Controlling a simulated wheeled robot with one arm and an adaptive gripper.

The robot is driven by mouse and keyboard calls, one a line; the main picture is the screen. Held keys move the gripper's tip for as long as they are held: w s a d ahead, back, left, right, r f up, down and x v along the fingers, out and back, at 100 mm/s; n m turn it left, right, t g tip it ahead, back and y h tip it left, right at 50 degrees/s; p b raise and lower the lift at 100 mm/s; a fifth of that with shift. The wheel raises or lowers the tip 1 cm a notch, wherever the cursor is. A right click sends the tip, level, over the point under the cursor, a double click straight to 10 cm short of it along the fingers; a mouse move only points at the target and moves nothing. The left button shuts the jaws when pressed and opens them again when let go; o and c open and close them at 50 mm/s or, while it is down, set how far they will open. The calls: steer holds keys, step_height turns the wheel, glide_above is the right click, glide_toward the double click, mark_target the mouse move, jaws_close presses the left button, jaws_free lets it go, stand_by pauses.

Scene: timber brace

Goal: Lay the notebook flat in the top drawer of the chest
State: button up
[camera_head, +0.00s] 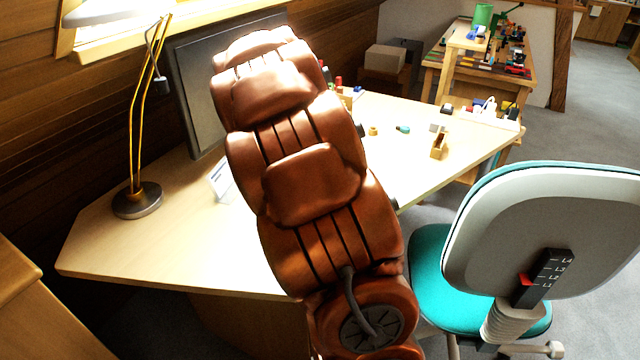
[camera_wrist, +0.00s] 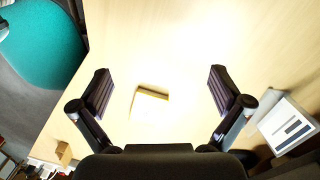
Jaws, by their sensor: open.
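My gripper (camera_wrist: 159,80) is open in the wrist view, its two dark fingers wide apart over the pale desk top. A small pale, overexposed block-like thing with a brown edge (camera_wrist: 151,104), perhaps the notebook, lies on the desk between the fingers. It touches neither finger as far as I can see. In the head view my brown arm hides that part of the desk and my gripper. The chest and its top drawer cannot be made out for certain; a wooden piece of furniture (camera_head: 42,315) shows at the lower left edge.
The desk (camera_head: 110,240) carries a lamp (camera_head: 137,199), a monitor (camera_head: 195,95), a white framed card (camera_head: 221,180) and a small wooden holder (camera_head: 438,146). A teal-seated chair (camera_head: 545,230) stands at the right. A cluttered workbench (camera_head: 480,70) is behind.

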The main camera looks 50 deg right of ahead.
steer(key=w+d+m+p, duration=0.1)
steer(key=w+d+p, duration=0.1)
steer(key=d, duration=0.3)
steer(key=w+d+m+p, duration=0.1)
steer(key=w+d+p, duration=0.1)
steer(key=d, duration=0.3)
steer(key=w+d+f+m+t+p, duration=0.1)
steer(key=w+d+m+p, duration=0.1)
steer(key=d, duration=0.4)
steer(key=shift+p, duration=0.5)
steer(key=shift+w+d+f, duration=0.1)
steer(key=shift+f, duration=0.05)
steer(key=shift+f+p, duration=0.35)
steer(key=shift+f, duration=1)
steer(key=shift+f+p, duration=0.9)
steer(key=shift+f, duration=1.6)
steer(key=c, duration=1.3)
steer(key=shift+r, duration=0.1)
